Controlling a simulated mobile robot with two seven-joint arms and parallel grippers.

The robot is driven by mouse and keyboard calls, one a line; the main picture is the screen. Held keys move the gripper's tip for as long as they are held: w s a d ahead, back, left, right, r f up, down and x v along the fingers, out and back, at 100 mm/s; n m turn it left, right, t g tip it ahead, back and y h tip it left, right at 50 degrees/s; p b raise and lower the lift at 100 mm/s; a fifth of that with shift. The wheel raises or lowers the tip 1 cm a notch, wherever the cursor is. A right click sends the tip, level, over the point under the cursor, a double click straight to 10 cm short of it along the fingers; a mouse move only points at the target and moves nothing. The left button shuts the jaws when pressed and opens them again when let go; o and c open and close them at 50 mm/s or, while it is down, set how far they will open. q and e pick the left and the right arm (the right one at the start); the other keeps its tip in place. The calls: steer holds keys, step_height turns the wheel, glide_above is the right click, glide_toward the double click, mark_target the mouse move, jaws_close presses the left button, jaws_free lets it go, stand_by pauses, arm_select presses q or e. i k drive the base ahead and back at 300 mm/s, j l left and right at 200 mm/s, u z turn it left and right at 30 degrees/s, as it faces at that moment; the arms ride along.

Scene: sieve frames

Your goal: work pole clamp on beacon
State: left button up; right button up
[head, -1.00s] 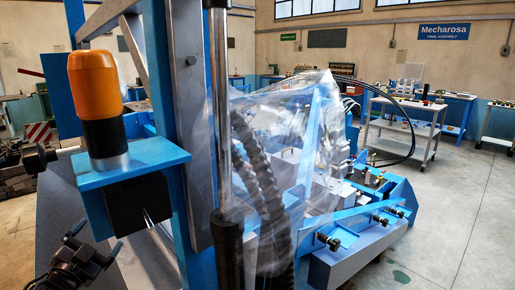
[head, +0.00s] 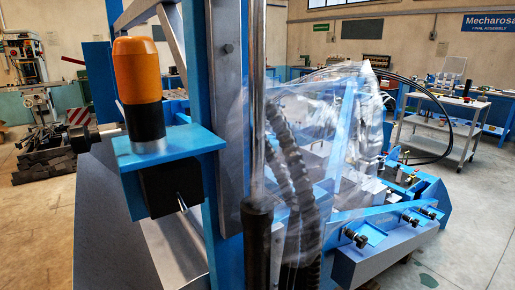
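The beacon (head: 136,72) has an orange cap on a black and silver base. It stands upright on a blue bracket (head: 170,146) fixed to a blue upright. Under the bracket is a black block (head: 170,190) with a thin silver pin or lever sticking out at its front. A dark knob-like part (head: 80,138) shows left of the bracket, joined to it by a short rod; it may be the pole clamp, but I cannot tell. Neither of my grippers shows.
A silver pole (head: 257,100) with a black lower sleeve stands right of the upright. Clear plastic sheeting (head: 340,120) hangs over the blue machine and dark hoses behind it. A trolley (head: 440,122) stands at the right, with open floor (head: 470,225) in front.

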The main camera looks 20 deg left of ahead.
mark_target(82, 139)
steer(key=j+u, duration=0.1)
steer(key=u, duration=0.3)
steer(key=j+u, duration=0.1)
steer(key=u, duration=0.25)
steer(key=j+u, duration=0.1)
steer(key=u, duration=0.3)
steer(key=k+j, duration=0.05)
